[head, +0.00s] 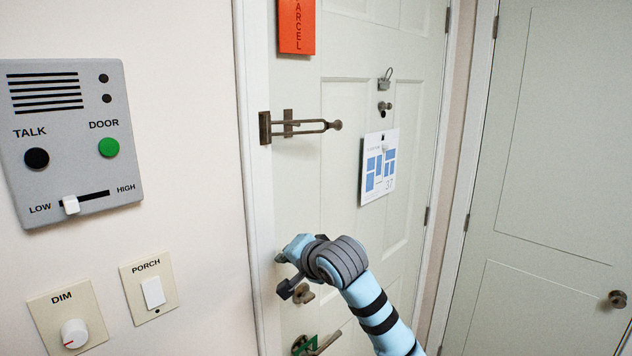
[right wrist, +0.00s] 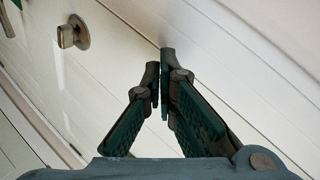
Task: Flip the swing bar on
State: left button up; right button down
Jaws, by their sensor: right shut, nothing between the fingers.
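The swing bar (head: 315,126) is a dark bronze U-shaped loop with a rounded end. It extends rightward, about level, from a plate (head: 265,128) at the left edge of the door, past a small upright bracket (head: 288,116). Whether it encloses anything on the door is hard to tell. My right gripper (head: 288,290) is well below the bar, close to the door's left edge. In the right wrist view its fingertips (right wrist: 162,60) are together with nothing between them. The bar is not seen there. My left gripper is out of view.
A thumbturn (head: 304,294) is beside my right gripper, with a lever handle (head: 326,343) below. A padlock (head: 385,84) and a paper notice (head: 378,167) are on the door (head: 345,200). An intercom panel (head: 70,140) and switches are at left. The door around the bar is clear.

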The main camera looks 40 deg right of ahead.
jog(key=s+r+m+t+h, duration=0.1)
jog(key=s+r+m+t, duration=0.15)
jog(key=s+r, duration=0.5)
jog(key=s+r+m+t+h, duration=0.1)
jog(key=s+r+m, duration=0.25)
jog(key=r, duration=0.75)
jog(key=s+r+m+t+h, duration=0.1)
jog(key=s+r+m, duration=0.1)
jog(key=s+r, duration=0.55)
jog(key=p, duration=0.4)
send_near(313, 125)
jog(key=shift+h, duration=0.4)
jog(key=x, duration=0.5)
jog(key=shift+w+r, duration=0.1)
jog(key=shift+w, duration=0.3)
jog(key=shift+w+d+f, duration=0.15)
jog(key=shift+w+f, duration=0.05)
jog(key=shift+w, duration=0.5)
